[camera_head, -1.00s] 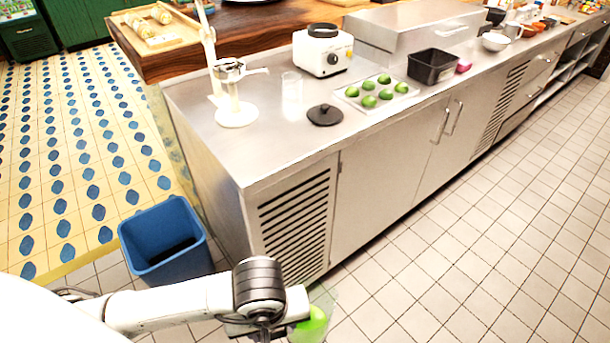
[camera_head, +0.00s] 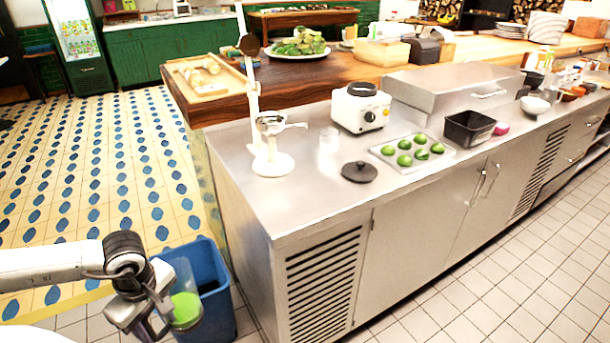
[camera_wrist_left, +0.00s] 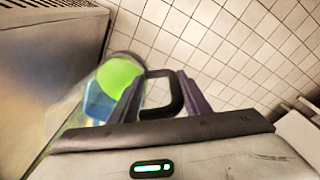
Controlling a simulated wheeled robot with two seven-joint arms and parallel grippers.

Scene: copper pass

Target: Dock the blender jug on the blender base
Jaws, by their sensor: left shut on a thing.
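The blender jug (camera_head: 185,305), clear with bright green contents, is in my left gripper (camera_head: 150,318) at the lower left of the head view, in front of the blue bin in the picture. The left wrist view shows the jug (camera_wrist_left: 118,78) with its dark handle (camera_wrist_left: 160,92) between the fingers of the gripper (camera_wrist_left: 160,100). The white blender base (camera_head: 360,109) with a dark top and a front knob stands on the steel counter, apart from the jug. A black round lid (camera_head: 359,172) lies on the counter in front of it. My right gripper is not seen.
A tray of limes (camera_head: 388,152) and a black bin (camera_head: 468,128) are right. A blue bin (camera_head: 220,305) stands on the floor by the counter's end.

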